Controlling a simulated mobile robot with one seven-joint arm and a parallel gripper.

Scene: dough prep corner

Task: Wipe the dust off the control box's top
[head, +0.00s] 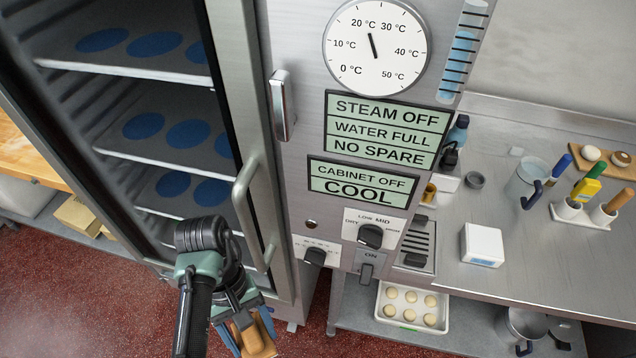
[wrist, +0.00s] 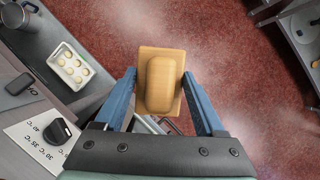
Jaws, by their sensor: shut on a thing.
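My gripper (head: 243,322) is low in front of the cabinet in the head view. Its blue fingers are shut on a tan block (head: 262,342) with a raised rounded grip on a flatter base. In the wrist view the block (wrist: 163,85) sits between the fingers, above the red floor and touching nothing else that I can see. The steel control panel (head: 292,50) rises right of the cabinet door, with a round dial (head: 375,47), green displays (head: 385,130) and knobs (head: 370,236). I cannot tell whether it is the control box. No top surface or dust shows.
The glass-fronted cabinet's door handle (head: 246,205) juts out beside my arm. A steel counter (head: 560,265) at right holds a white box (head: 482,244), a mug and tools in holders. A tray of dough balls (head: 413,307) sits on the shelf below. Open red floor (head: 60,310) lies at left.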

